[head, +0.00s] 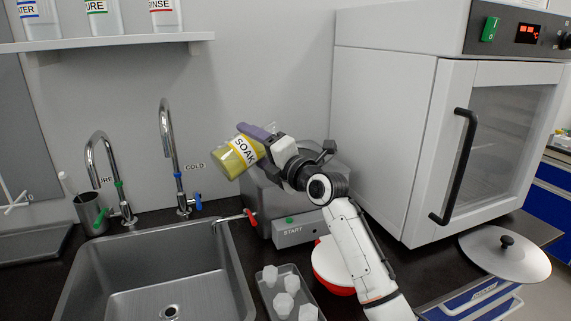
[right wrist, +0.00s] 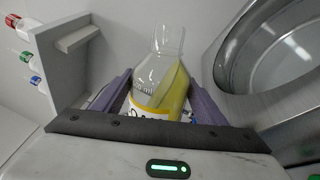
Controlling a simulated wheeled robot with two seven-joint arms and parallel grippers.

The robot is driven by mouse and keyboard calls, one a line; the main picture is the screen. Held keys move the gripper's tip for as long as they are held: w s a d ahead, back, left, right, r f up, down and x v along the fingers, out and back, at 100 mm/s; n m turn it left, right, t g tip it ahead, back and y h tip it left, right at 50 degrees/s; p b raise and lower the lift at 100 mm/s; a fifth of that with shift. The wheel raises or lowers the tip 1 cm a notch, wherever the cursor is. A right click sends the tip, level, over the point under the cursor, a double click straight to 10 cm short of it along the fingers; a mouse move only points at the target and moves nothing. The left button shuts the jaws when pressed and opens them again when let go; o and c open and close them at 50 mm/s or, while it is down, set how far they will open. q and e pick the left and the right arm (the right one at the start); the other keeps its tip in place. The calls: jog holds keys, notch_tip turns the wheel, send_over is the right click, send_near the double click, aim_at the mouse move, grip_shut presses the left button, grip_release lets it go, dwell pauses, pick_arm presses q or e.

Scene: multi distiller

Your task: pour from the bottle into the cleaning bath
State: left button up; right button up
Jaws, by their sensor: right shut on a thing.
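The bottle (head: 236,157), labelled SOAK and holding yellow liquid, is tilted in the air above the left part of the cleaning bath (head: 262,196). My right gripper (head: 246,143) is shut on it; purple fingers flank it. In the right wrist view the bottle (right wrist: 168,68) lies between both fingers, with its clear neck pointing up in the picture and its liquid slanted to one side. The bath is a grey metal box with a START panel; my right arm covers part of it. No stream of liquid shows. My left gripper is not in view.
A sink (head: 150,270) with two taps is at the left. A tray of white pieces (head: 266,293) and a red-and-white bowl (head: 328,262) stand in front of the bath. A large oven (head: 395,140) stands close on the right. A lid (head: 505,262) lies before it.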

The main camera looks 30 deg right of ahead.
jog(key=shift+r+m, duration=0.15)
jog(key=shift+m, duration=0.15)
jog(key=shift+d+m, duration=0.55)
jog(key=shift+m, duration=0.25)
dwell(1.1)
jog(key=shift+d+f+m+p, duration=0.1)
jog(key=shift+f+m+p, duration=0.25)
jog(key=shift+m, duration=0.65)
dwell(2.1)
jog(key=shift+r+n+b, duration=0.15)
jog(key=shift+n+b, duration=0.15)
jog(key=shift+n, duration=0.5)
jog(key=shift+a+r+n, duration=0.2)
jog(key=shift+a+n, duration=0.4)
jog(key=shift+n, duration=0.3)
jog(key=shift+n+b, duration=0.4)
jog(key=shift+n, duration=0.2)
